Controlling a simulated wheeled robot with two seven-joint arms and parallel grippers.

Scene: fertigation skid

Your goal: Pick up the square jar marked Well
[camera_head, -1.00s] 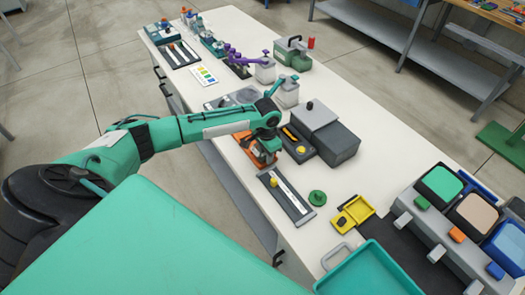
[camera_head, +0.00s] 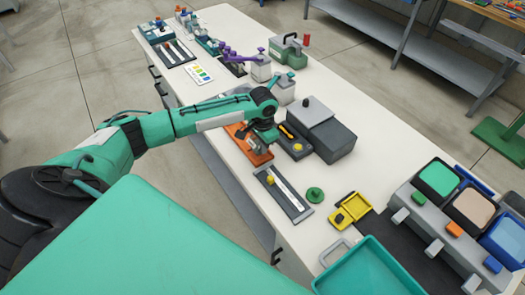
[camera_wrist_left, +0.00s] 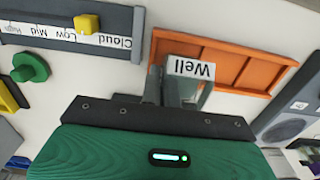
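The square jar marked Well (camera_wrist_left: 188,68) is a grey, see-through jar with a white label, upside down in the left wrist view. My left gripper (camera_head: 259,146) has a finger on each side of it and appears shut on it. The jar overlaps one end of the orange tray (camera_wrist_left: 236,65), which also shows in the head view (camera_head: 240,131). In the head view the jar is small and partly hidden by the gripper; its clearance above the tray is hard to tell. My right gripper is out of view.
A slider board (camera_head: 283,194) and green knob (camera_head: 315,194) lie near the tray. A dark grey box (camera_head: 334,141) and a meter (camera_head: 295,145) stand to the right. A yellow tray (camera_head: 351,208) and teal tray (camera_head: 368,272) are nearer. Several white jars stand farther back.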

